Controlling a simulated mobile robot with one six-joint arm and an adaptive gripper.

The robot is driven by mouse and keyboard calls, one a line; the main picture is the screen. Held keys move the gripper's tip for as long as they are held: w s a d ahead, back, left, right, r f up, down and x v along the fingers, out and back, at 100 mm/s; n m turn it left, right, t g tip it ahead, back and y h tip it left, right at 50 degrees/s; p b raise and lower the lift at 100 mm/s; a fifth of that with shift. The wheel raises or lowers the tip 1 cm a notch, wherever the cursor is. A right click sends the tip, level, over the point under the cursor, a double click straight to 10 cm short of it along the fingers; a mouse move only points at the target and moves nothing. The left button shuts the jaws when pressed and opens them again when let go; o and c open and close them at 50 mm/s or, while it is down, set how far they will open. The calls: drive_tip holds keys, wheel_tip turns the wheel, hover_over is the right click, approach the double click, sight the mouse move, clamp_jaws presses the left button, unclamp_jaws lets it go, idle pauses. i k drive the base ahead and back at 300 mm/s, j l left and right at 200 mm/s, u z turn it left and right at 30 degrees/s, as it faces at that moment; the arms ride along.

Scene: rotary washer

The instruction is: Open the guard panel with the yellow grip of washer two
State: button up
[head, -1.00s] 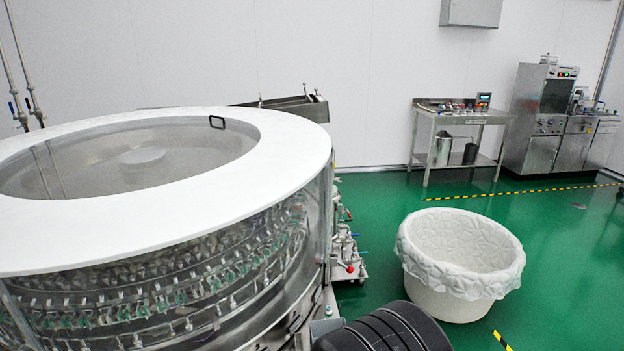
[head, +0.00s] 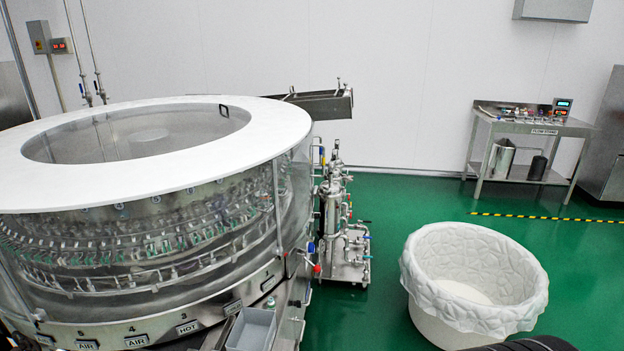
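A large round rotary washer (head: 200,172) with a white ring-shaped top fills the left of the head view. Clear guard panels (head: 262,205) wrap its side, and rows of bottle holders show through them. A small black handle (head: 223,110) stands on the inner edge of the top. No yellow grip shows on the visible side, and I cannot tell from any marking whether this is washer two. Labels such as AIR and HOT run along the lower band.
A grey bin (head: 252,330) sits at the washer's front. A pump and pipe unit (head: 342,230) stands at its right. A white lined tub (head: 428,275) is on the green floor at right. A steel table (head: 540,128) stands by the back wall. Green floor lies open between.

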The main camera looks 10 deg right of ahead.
sight(311, 177)
drive_tip(key=i+l+z, duration=0.1)
drive_tip(key=i+l, duration=0.15)
drive_tip(key=i, duration=0.5)
drive_tip(key=i+l+z, duration=0.1)
drive_tip(key=i, duration=0.65)
drive_tip(key=i+l, duration=0.25)
drive_tip(key=i, duration=0.55)
drive_tip(key=i+l+z, duration=0.15)
drive_tip(key=i, duration=0.6)
